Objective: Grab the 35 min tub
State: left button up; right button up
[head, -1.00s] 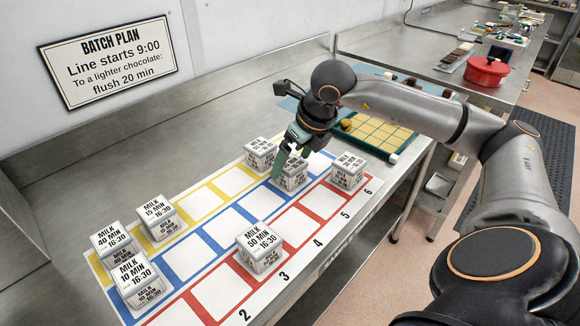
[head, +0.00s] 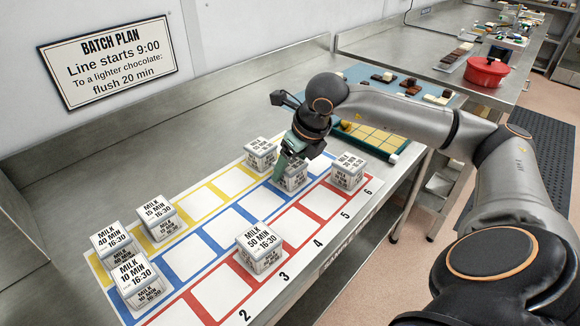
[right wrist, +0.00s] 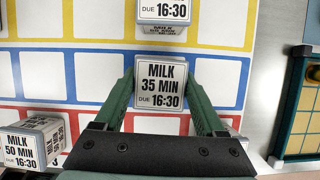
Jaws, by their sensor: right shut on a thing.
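The 35 min tub (right wrist: 161,85) is a white box labelled "MILK 35 MIN DUE 16:30" in the right wrist view. In the head view the tub (head: 296,183) stands on the blue row of the sheet, its top partly hidden by my right gripper (head: 287,165). In the right wrist view my right gripper (right wrist: 161,80) has one green finger on each side of the tub and is shut on it. The tub still appears to be at its square. My left gripper is not in view.
Close by stand a tub (head: 261,153) in the yellow row and another (head: 348,170) in the red row. The 50 min tub (head: 260,246) sits nearer in the red row. Several more tubs stand at the left end. A green-framed board (head: 376,140) lies beyond the sheet.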

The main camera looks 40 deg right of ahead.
jog(key=c, duration=0.4)
jog(key=shift+c, duration=0.2)
